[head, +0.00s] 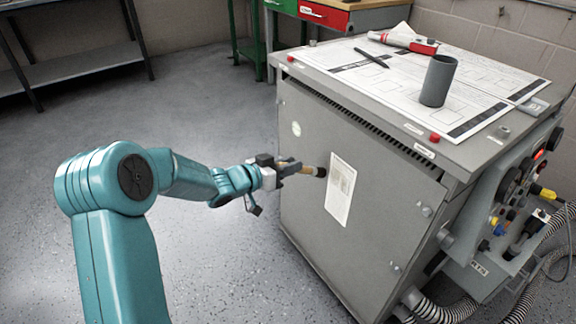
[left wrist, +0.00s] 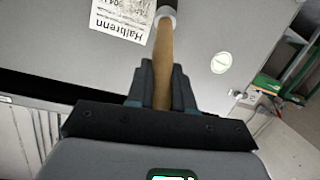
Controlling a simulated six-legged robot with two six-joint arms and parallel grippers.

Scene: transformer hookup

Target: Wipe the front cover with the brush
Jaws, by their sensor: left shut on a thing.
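The front cover (head: 350,240) is the grey front panel of the transformer cabinet. It bears a white printed label (head: 341,188) and a small round sticker (head: 296,128). My left gripper (head: 283,169) is shut on the brush (head: 309,169), which has a wooden handle and a dark head pointing right, beside the label's left edge. In the left wrist view the brush handle (left wrist: 163,60) runs up from between the fingers, and its head is cut off at the top edge near the label (left wrist: 122,17). I cannot tell whether the bristles touch the cover. My right gripper is not in view.
Papers, a pen (head: 371,58), a dark grey cup (head: 438,81) and a red-and-white tool (head: 404,41) lie or stand on the cabinet top. The cabinet's right side has connectors, knobs and hoses (head: 440,310). The floor to the left is clear.

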